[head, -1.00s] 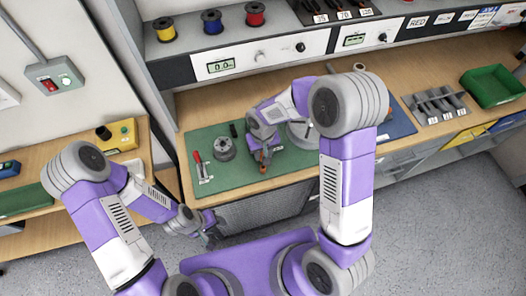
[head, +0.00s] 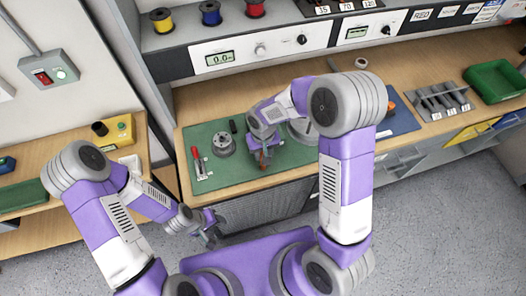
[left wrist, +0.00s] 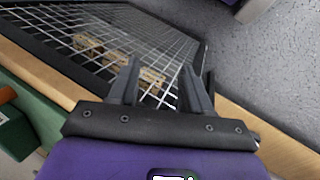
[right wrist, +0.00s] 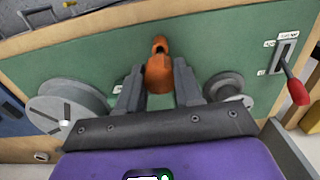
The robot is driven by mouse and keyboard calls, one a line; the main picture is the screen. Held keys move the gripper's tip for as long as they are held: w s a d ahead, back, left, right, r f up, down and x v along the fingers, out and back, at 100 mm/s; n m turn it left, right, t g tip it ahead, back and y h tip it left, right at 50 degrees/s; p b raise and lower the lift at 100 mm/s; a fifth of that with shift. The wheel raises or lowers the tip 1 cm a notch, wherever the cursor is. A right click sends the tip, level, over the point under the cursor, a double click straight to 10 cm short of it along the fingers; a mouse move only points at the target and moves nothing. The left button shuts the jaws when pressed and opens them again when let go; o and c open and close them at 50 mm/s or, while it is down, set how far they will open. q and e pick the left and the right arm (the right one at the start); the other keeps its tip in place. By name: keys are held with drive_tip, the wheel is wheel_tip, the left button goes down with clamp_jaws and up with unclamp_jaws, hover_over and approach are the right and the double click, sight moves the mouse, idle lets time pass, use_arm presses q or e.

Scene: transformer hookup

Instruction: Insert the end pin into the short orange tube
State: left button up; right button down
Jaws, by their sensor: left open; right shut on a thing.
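My right gripper (head: 262,156) is over the green mat (head: 208,178), near its front edge. In the right wrist view, its fingers (right wrist: 160,82) are shut on a short orange piece (right wrist: 159,72), with a narrower orange-brown end pointing away from the palm. I take this piece for the short orange tube; its lower part is hidden by the gripper. I cannot make out a separate end pin. My left gripper (head: 212,236) is open and empty, low in front of the bench. In the left wrist view, its spread fingers (left wrist: 168,82) face a wire grille (left wrist: 100,35).
A grey round fixture (head: 223,145) and a red-handled switch (head: 197,160) stand on the mat left of my right gripper. Another grey round part (head: 301,130) is partly hidden behind my right arm. A green bin (head: 494,84) is far right.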

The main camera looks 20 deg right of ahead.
drive_tip(key=shift+f+b, duration=1.95)
drive_tip(key=shift+f, duration=0.25)
idle(0.4)
drive_tip(key=c, duration=0.7)
unclamp_jaws()
drive_tip(key=shift+o, duration=0.2)
drive_tip(key=shift+r, duration=0.15)
drive_tip(key=shift+r+p, duration=1.85)
drive_tip(key=shift+r, duration=0.6)
wheel_tip(320, 180, up, 8)
drive_tip(key=shift+f+p, duration=0.25)
drive_tip(key=shift+p, duration=0.05)
